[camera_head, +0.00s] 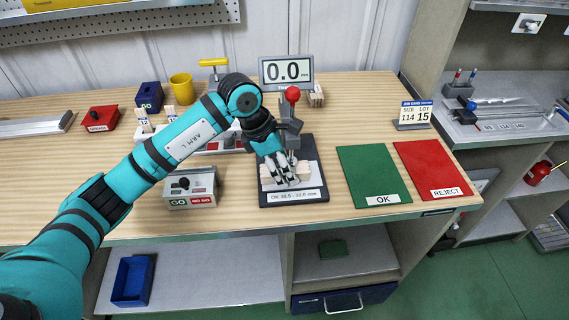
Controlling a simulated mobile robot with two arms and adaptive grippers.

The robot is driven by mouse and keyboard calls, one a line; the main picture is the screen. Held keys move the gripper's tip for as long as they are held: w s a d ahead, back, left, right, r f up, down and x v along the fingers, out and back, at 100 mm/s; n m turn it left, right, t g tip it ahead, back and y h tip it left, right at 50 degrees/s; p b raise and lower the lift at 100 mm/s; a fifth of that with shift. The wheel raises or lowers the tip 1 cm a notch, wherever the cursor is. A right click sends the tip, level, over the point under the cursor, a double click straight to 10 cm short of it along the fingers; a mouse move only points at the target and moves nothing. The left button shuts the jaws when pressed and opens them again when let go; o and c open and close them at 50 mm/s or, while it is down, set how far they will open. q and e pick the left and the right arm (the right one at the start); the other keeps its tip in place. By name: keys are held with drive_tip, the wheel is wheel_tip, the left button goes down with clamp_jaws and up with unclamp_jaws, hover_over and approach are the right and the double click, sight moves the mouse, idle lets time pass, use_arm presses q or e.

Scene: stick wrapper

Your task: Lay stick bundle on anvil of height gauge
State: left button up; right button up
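The height gauge (311,148) stands near the front middle of the bench, with a dark base, a red-knobbed post and a display (286,70) reading 0.0 behind it. A pale wooden stick bundle (304,168) is at the gauge's anvil area, above the label "OK 20.5 - 22.5 mm". My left gripper (285,180) reaches down over the bundle, with its fingers in front of the middle of it. The fingers hide part of the bundle and the anvil, so I cannot tell whether they grip it or whether it rests on the anvil. My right gripper is not in view.
A green OK mat (373,170) and a red REJECT mat (430,165) lie empty to the right. A grey GO/NO GO box (191,186) stands left of the gauge. A yellow cup (181,88) and a blue GO block (149,96) stand behind.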

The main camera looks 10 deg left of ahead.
use_arm(q)
drive_tip(key=shift+o, duration=0.7)
drive_tip(key=shift+w+r, duration=0.1)
drive_tip(key=shift+r, duration=0.1)
drive_tip(key=shift+r, duration=0.15)
drive_tip(key=shift+r, duration=0.25)
drive_tip(key=shift+s+a+r, duration=0.25)
drive_tip(key=shift+a+r, duration=0.5)
drive_tip(key=shift+r, duration=0.3)
drive_tip(key=s+a, duration=0.1)
drive_tip(key=a, duration=0.2)
drive_tip(key=s+a, duration=0.1)
drive_tip(key=a, duration=0.3)
drive_tip(key=s+a, duration=0.2)
drive_tip(key=a, duration=0.2)
drive_tip(key=shift+f, duration=0.1)
drive_tip(key=shift+d, duration=0.1)
